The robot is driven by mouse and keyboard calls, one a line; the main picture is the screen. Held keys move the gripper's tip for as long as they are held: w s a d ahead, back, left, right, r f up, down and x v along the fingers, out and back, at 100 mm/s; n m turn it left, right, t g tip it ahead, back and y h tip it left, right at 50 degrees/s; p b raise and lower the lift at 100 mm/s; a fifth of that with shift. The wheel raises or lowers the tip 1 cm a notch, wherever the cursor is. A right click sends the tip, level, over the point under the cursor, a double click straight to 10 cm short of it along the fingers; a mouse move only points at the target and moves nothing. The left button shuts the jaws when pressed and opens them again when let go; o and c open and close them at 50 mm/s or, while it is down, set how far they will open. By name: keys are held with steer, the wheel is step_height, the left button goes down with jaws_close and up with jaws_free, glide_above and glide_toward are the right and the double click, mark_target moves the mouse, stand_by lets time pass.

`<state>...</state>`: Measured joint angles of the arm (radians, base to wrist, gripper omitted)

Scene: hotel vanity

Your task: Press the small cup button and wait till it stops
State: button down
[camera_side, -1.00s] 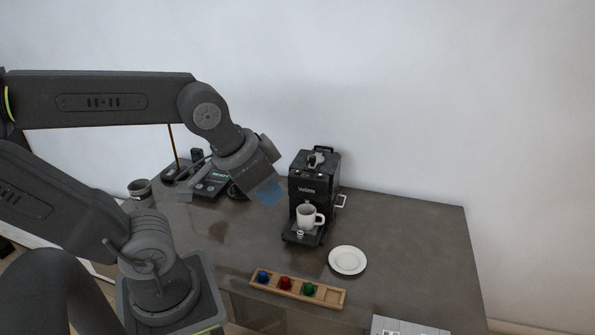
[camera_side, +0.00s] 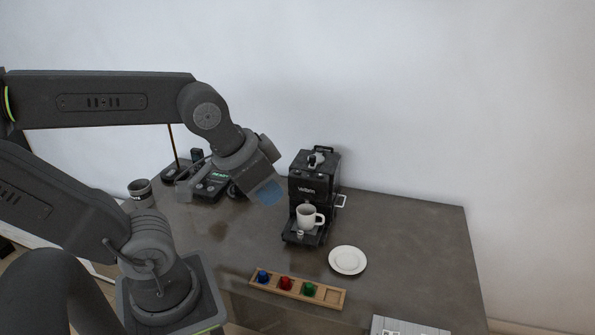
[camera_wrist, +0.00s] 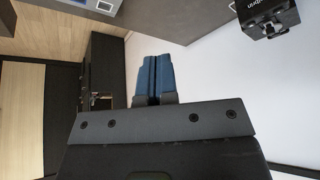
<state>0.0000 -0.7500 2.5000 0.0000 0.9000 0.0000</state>
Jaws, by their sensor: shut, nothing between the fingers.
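The black coffee machine (camera_side: 314,185) stands upright near the back of the counter, and its top also shows at the upper right of the wrist view (camera_wrist: 268,17). A white cup (camera_side: 306,216) stands on its drip tray, under the spout. The small cup button is too small to make out. My gripper (camera_side: 267,193) is in the air to the left of the machine, apart from it. Its blue fingers (camera_wrist: 154,77) are together and empty in the wrist view.
A wooden holder (camera_side: 336,297) with blue, red and green capsules lies at the counter's front. A white saucer (camera_side: 347,260) is right of it. A dark cup (camera_side: 140,188) and a phone-like device (camera_side: 208,186) stand at the left. The right of the counter (camera_side: 420,235) is clear.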

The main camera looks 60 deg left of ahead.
steer(key=w+a+n+h, duration=0.2)
steer(key=w+a+n, duration=0.1)
steer(key=w+n, duration=0.5)
steer(key=n+t, duration=0.3)
steer(key=n, duration=1.4)
glide_above(297, 172)
step_height(297, 172, down, 6)
steer(key=shift+y, duration=0.3)
steer(key=shift+f, duration=4.4)
steer(key=shift+f, duration=0.45)
